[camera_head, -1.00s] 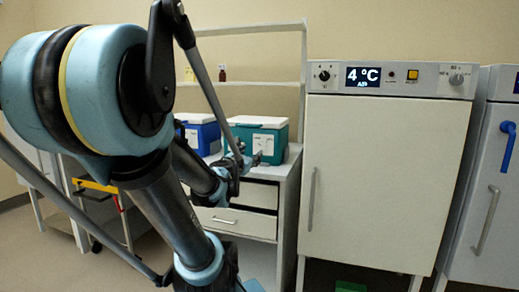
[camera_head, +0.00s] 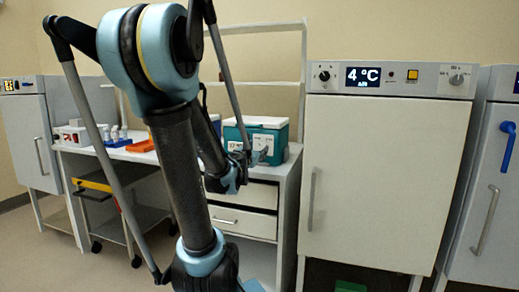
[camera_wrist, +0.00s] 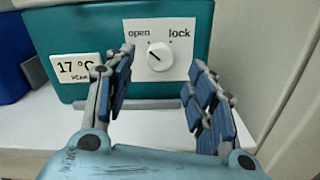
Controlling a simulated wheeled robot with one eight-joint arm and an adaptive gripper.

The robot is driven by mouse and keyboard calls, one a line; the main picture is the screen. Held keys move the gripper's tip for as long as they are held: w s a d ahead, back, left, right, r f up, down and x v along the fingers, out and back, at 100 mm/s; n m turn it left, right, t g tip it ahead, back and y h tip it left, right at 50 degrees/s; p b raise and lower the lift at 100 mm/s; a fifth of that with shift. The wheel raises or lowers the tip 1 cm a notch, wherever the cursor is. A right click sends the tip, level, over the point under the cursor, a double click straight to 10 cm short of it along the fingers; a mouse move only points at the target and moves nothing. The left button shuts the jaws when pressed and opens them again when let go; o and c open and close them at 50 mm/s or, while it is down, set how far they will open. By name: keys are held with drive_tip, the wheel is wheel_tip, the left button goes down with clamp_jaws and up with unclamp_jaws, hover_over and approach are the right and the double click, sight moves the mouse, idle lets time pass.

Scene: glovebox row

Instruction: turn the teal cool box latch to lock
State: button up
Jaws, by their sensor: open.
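The teal cool box (camera_head: 270,130) with a white lid stands on a white counter, and its front fills the top of the wrist view (camera_wrist: 90,38). Its latch is a round white knob (camera_wrist: 160,56) on a white plate marked "open" at left and "lock" at right. The dark mark on the knob points up and left, toward "open". My gripper (camera_wrist: 158,85) is open and empty in front of the plate. One finger is left of the knob and one right of it, both nearer the camera. In the head view my gripper (camera_head: 258,157) partly covers the box front.
A blue box (camera_wrist: 12,60) stands to the left. A white cabinet with a "4 °C" display (camera_head: 385,180) stands close on the right. Drawers (camera_head: 243,220) are below the counter.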

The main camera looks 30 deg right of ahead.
sight(261, 146)
drive_tip(key=shift+x, duration=2.85)
drive_tip(key=c, duration=1.1)
